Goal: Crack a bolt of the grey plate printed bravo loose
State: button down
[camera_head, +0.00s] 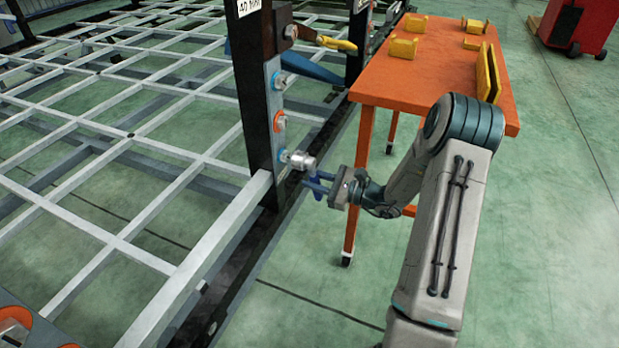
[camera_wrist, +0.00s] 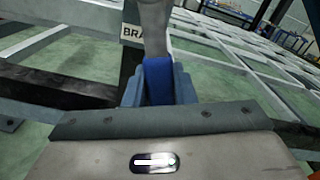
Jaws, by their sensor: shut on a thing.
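The grey plate (camera_head: 271,100) is fixed upright on a black post. It carries a silver bolt (camera_head: 281,81) near its top and an orange-ringed spot (camera_head: 279,122) in its middle. My gripper (camera_head: 318,187) is shut on the blue handle of a wrench-like tool (camera_head: 300,160). The tool's silver head is at the plate's lower end and hides what is under it; I cannot tell whether it is fully seated. In the wrist view, the blue handle (camera_wrist: 158,80) is between the fingers and its grey upper part rises away. A white label (camera_wrist: 133,33) reading "BRA" is partly hidden behind it.
An orange table (camera_head: 430,65) with several yellow holders stands behind my arm. A yellow-handled thing (camera_head: 337,43) and a blue bar (camera_head: 312,66) stick out near the post. The pale lattice frame (camera_head: 120,150) fills the left. A red cabinet (camera_head: 580,22) stands far right. Green floor is clear at right.

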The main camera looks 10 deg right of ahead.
jog(key=shift+v, duration=1.45)
